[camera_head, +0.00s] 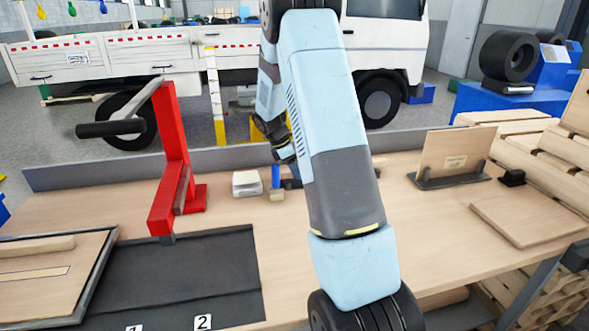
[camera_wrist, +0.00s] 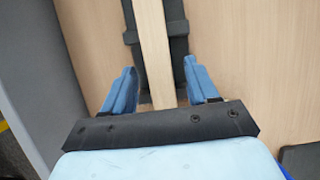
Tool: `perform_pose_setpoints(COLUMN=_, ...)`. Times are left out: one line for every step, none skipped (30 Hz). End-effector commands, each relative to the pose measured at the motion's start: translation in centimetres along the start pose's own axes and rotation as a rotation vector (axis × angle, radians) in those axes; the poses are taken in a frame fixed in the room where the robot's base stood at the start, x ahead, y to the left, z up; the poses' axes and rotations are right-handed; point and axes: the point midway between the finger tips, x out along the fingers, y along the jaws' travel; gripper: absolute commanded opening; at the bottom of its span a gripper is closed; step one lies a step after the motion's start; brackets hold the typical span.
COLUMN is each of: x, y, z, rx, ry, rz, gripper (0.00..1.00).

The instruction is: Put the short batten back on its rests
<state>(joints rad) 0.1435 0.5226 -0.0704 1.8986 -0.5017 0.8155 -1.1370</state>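In the wrist view, a narrow light-wood batten (camera_wrist: 154,40) runs up the picture over a dark rest (camera_wrist: 178,50). My gripper (camera_wrist: 160,75) is open. Its two blue fingers stand on either side of the batten's near part, with a gap on each side. The near end of the batten is close to the gripper's dark palm. I cannot tell how firmly the batten sits on the rest. In the head view, my arm covers this place; the fingertips and the batten are not clear there.
A red press (camera_head: 176,150) with a black handle stands on the wooden bench (camera_head: 425,228). A black mat (camera_head: 190,275) and a wooden board (camera_head: 55,290) lie at left. A labelled panel (camera_head: 458,150) stands upright at right, near a flat board (camera_head: 528,217).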

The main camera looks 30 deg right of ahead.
Motion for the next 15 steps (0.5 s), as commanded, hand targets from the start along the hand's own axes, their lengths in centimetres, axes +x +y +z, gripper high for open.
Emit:
perform_pose_setpoints(x=0.0, y=0.0, z=0.0, rx=0.000, ry=0.000, rz=0.000, gripper=0.59)
perform_pose_setpoints(x=0.0, y=0.0, z=0.0, rx=0.000, ry=0.000, rz=0.000, gripper=0.59)
perform_pose_setpoints(x=0.0, y=0.0, z=0.0, rx=0.000, ry=0.000, rz=0.000, gripper=0.59)
perform_pose_setpoints(x=0.0, y=0.0, z=0.0, rx=0.000, ry=0.000, rz=0.000, gripper=0.59)
perform_pose_setpoints(x=0.0, y=0.0, z=0.0, rx=0.000, ry=0.000, rz=0.000, gripper=0.59)
perform_pose_setpoints(x=0.0, y=0.0, z=0.0, rx=0.000, ry=0.000, rz=0.000, gripper=0.59)
perform_pose_setpoints(x=0.0, y=0.0, z=0.1, rx=0.001, ry=0.000, rz=0.000, gripper=0.59)
perform_pose_setpoints(x=-0.1, y=0.0, z=0.1, rx=0.001, ry=0.000, rz=0.000, gripper=0.59)
perform_pose_setpoints(x=-0.3, y=0.0, z=0.1, rx=0.001, ry=0.000, rz=0.000, gripper=0.59)
perform_pose_setpoints(x=-0.6, y=0.0, z=0.1, rx=0.001, ry=0.000, rz=0.000, gripper=0.59)
perform_pose_setpoints(x=-0.9, y=0.1, z=0.1, rx=0.001, ry=0.000, rz=0.001, gripper=0.59)
perform_pose_setpoints(x=-1.3, y=0.1, z=0.1, rx=0.002, ry=0.000, rz=0.002, gripper=0.59)
perform_pose_setpoints(x=-1.7, y=0.1, z=0.1, rx=0.002, ry=0.001, rz=0.002, gripper=0.59)
perform_pose_setpoints(x=-2.2, y=0.1, z=0.1, rx=0.002, ry=0.001, rz=0.002, gripper=0.59)
perform_pose_setpoints(x=-2.9, y=0.1, z=0.1, rx=0.003, ry=0.001, rz=0.002, gripper=0.59)
